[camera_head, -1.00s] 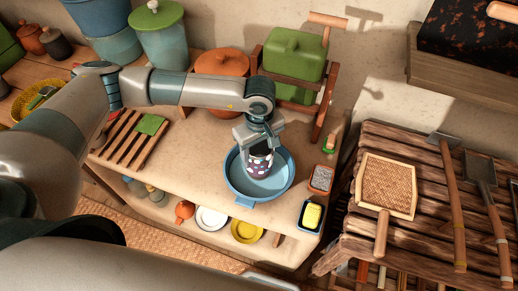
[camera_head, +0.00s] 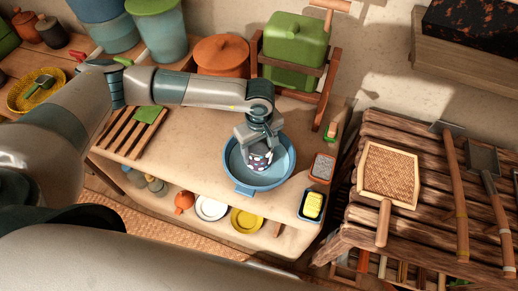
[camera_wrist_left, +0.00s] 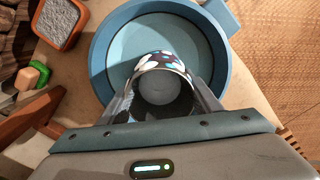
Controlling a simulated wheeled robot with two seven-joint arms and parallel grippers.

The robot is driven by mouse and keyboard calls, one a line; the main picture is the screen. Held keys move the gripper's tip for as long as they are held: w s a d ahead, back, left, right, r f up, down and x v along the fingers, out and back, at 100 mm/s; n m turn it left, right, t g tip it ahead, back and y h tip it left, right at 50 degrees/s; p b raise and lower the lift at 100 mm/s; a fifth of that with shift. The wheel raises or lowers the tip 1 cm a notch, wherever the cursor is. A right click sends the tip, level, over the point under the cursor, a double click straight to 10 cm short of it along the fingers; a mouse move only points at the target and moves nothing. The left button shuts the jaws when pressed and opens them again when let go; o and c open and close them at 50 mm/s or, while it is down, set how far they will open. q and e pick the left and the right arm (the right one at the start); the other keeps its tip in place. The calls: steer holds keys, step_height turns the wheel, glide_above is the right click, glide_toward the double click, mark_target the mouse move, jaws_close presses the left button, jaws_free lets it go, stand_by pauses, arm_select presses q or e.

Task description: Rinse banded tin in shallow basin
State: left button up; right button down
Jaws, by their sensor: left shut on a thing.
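A blue shallow basin (camera_head: 284,171) stands on the wooden counter near its front edge. The banded tin (camera_head: 259,161), dark with pale and coloured spots, is inside the basin's rim outline. My left gripper (camera_head: 257,146) comes down from above and is shut on the tin. In the left wrist view the tin (camera_wrist_left: 163,62) stands open-topped between the fingers of my left gripper (camera_wrist_left: 163,92), over the basin (camera_wrist_left: 101,45). I cannot tell whether the tin touches the basin floor. My right gripper is not in view.
A green container (camera_head: 294,50) on a wooden stand is behind. A slatted rack (camera_head: 130,132) lies left. A wooden bench with tools (camera_head: 430,160) is right.

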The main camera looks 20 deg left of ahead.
arm_select(q)
steer(key=shift+r, duration=0.1)
stand_by(0.4)
step_height(320, 180, up, 12)
steer(key=p, duration=0.4)
steer(key=shift+f, duration=0.25)
stand_by(0.8)
stand_by(1.5)
